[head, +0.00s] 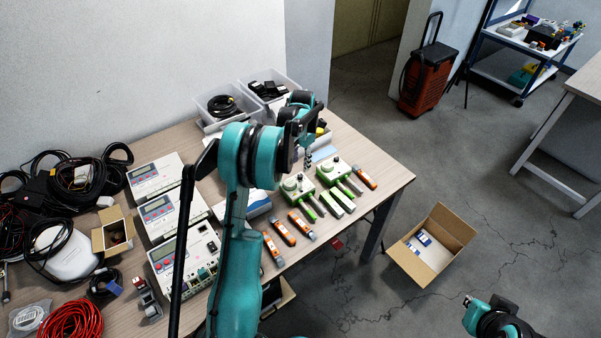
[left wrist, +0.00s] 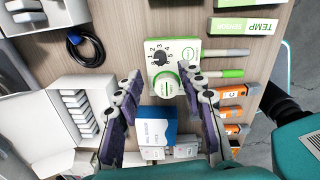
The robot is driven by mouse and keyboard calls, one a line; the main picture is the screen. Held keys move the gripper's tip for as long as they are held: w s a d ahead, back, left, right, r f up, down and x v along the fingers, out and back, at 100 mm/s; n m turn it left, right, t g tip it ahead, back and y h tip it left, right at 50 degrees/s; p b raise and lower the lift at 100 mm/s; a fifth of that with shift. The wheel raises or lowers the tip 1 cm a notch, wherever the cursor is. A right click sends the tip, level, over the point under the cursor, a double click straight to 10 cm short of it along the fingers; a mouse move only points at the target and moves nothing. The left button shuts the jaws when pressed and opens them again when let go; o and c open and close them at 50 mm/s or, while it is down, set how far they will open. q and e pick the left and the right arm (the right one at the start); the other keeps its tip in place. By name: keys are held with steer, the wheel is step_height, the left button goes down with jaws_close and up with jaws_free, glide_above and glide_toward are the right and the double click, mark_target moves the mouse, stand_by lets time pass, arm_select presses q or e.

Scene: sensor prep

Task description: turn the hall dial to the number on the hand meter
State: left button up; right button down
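In the left wrist view a white-and-green dial unit (left wrist: 173,74) has a black knob (left wrist: 160,56), printed numbers and a round green button. Two such units, a nearer one (head: 297,187) and a farther one (head: 334,172), show in the head view; I cannot tell which is the hall dial. My left gripper (head: 308,164) hangs over this part of the table. In the left wrist view its two fingers (left wrist: 160,84) are apart with nothing between them, either side of the unit's lower part. I cannot identify the hand meter or read its number. Only part of my right arm shows, bottom right.
Orange handheld devices (head: 283,232) lie at the front edge. Green-and-white boxes (left wrist: 246,25) and pen-like probes (left wrist: 226,53) lie beside the dial unit. Bench meters (head: 172,212) and cables (head: 75,320) fill the left side. A cardboard box (head: 432,246) is on the floor.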

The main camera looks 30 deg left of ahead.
mark_target(300, 175)
arm_select(q)
step_height(300, 175, down, 6)
steer(key=shift+f+b, duration=0.1)
steer(key=shift+b, duration=0.8)
jaws_close()
